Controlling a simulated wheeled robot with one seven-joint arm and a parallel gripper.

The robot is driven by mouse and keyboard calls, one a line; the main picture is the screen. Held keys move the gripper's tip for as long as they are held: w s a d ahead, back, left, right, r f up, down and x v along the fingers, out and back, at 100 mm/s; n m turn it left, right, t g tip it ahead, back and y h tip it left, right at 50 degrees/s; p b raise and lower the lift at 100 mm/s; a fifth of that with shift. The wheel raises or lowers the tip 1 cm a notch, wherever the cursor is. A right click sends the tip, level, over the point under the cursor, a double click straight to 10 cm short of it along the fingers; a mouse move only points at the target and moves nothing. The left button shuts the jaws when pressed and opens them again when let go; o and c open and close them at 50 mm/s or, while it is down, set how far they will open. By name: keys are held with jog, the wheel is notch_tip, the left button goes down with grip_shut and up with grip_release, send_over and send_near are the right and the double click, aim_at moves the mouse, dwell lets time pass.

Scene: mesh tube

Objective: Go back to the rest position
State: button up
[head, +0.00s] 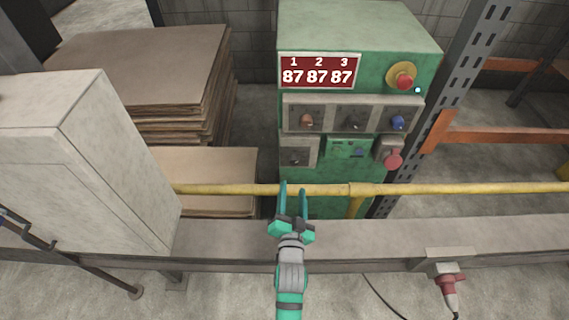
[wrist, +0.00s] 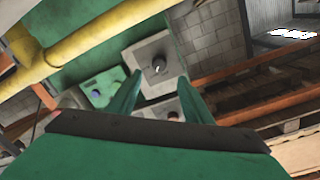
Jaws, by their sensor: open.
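My gripper (head: 293,190) is green and shows at the lower middle of the head view, in front of the yellow rail. Its two fingers are apart, with nothing between them. In the wrist view my gripper (wrist: 157,90) has its open fingers pointing toward grey switch boxes on the green cabinet. The green control cabinet (head: 345,38) stands behind the rail. It carries a red display reading 87 87 87, a red button on a yellow base (head: 403,79), and several knobs. My gripper appears apart from the knobs.
The yellow rail (head: 470,188) runs across in front of the cabinet, above a grey beam (head: 400,236). A pale metal box (head: 90,160) stands at the left. Stacked brown sheets (head: 150,60) lie behind it. A grey perforated post (head: 455,85) stands right of the cabinet.

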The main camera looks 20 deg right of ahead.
jog(key=s+a+f+n+y, duration=0.1)
jog(key=s+a+f+n, duration=0.1)
jog(key=s+a, duration=0.55)
jog(key=s+a+f+n+y, duration=0.1)
jog(key=s+a+f+n, duration=0.2)
jog(key=s, duration=0.7)
jog(key=s+a+r+n+y, duration=0.1)
jog(key=s+a+r+n, duration=0.1)
jog(key=s, duration=0.6)
jog(key=s+a+r+n+g+y, duration=0.1)
jog(key=s+a+r+n+y, duration=0.1)
jog(key=s, duration=0.7)
jog(key=shift+a+r+n, duration=0.5)
jog(key=shift+a+r, duration=0.05)
jog(key=shift+a, duration=0.15)
